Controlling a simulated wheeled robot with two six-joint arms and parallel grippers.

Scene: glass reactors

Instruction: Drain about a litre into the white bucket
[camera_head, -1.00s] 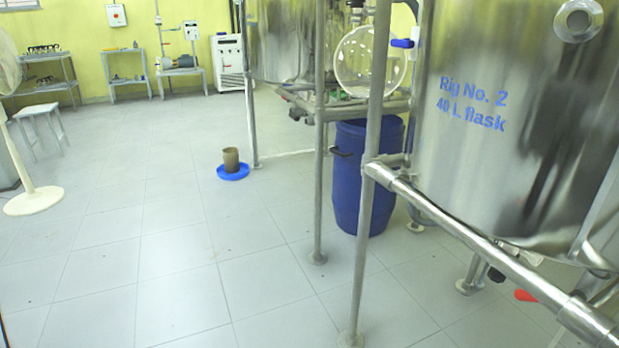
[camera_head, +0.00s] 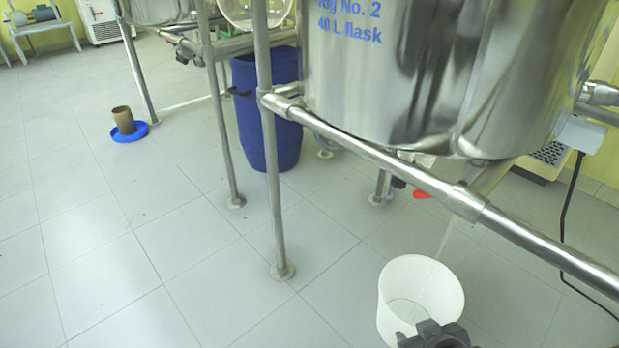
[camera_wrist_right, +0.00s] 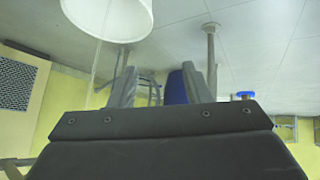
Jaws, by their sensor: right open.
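The white bucket (camera_head: 420,285) stands upright on the floor at the lower right of the head view, below the steel vessel (camera_head: 430,75) marked "Rig No. 2 40 L flask". A thin pale line (camera_head: 445,236), a stream or a tube, runs from under the vessel toward the bucket's mouth. The bucket also shows at the top of the right wrist view (camera_wrist_right: 107,18), with the thin line beside it. The dark top of my right gripper (camera_head: 435,337) overlaps the bucket's front edge in the head view. Its fingers (camera_wrist_right: 163,85) are apart and empty. The outlet is hidden.
A steel frame rail (camera_head: 375,155) crosses in front of the vessel, with upright posts (camera_head: 272,190). A blue drum (camera_head: 266,110) stands behind them. A brown container (camera_head: 124,120) sits on a blue dish (camera_head: 130,132). A dark cable (camera_head: 563,225) hangs at right.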

